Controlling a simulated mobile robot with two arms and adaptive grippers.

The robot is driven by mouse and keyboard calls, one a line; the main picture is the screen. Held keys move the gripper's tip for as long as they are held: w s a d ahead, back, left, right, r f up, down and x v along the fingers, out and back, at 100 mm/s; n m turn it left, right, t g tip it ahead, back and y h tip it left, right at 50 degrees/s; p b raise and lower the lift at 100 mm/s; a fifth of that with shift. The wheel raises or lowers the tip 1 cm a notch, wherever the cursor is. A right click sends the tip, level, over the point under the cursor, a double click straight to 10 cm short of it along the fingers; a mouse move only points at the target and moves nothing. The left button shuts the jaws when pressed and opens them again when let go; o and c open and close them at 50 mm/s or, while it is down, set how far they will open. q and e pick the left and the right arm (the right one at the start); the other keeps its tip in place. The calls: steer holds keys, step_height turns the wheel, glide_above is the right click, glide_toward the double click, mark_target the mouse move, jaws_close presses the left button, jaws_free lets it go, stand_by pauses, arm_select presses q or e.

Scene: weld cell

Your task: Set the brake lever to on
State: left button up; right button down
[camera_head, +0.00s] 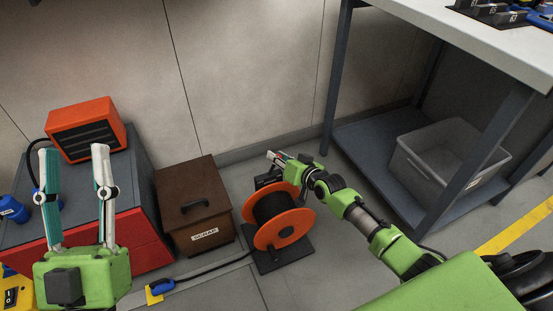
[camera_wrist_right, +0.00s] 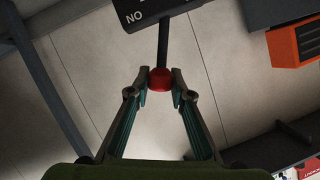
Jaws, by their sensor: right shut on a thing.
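The brake lever is a black rod with a red ball knob (camera_wrist_right: 160,79) in the right wrist view. Its rod runs up to a black plate (camera_wrist_right: 150,12) lettered "NO", perhaps ON seen upside down. My right gripper (camera_head: 277,157) is shut on the knob, one finger on each side. In the head view it is beside the orange cable reel (camera_head: 293,228), over a small black housing (camera_head: 268,178); the lever is mostly hidden there. My left gripper (camera_head: 72,153) is open and empty at the far left.
A brown scrap box (camera_head: 180,185) stands left of the reel. An orange heater (camera_head: 86,128) sits on a grey and red cabinet. A workbench (camera_head: 485,50) with a grey bin (camera_head: 415,175) on its lower shelf is at right. A cable with a yellow-blue end (camera_head: 160,288) lies in front.

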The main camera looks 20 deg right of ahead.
arm_select(q)
steer(key=shift+s+r, duration=0.35)
arm_select(e)
steer(key=shift+d, duration=0.1)
steer(key=c, duration=1.8)
jaws_free()
arm_select(q)
steer(key=shift+h, duration=0.3)
arm_select(e)
steer(key=shift+o, duration=0.2)
steer(key=shift+s, duration=0.1)
steer(key=v, duration=1.1)
steer(key=shift+s, duration=0.35)
steer(key=shift+d+r, duration=0.1)
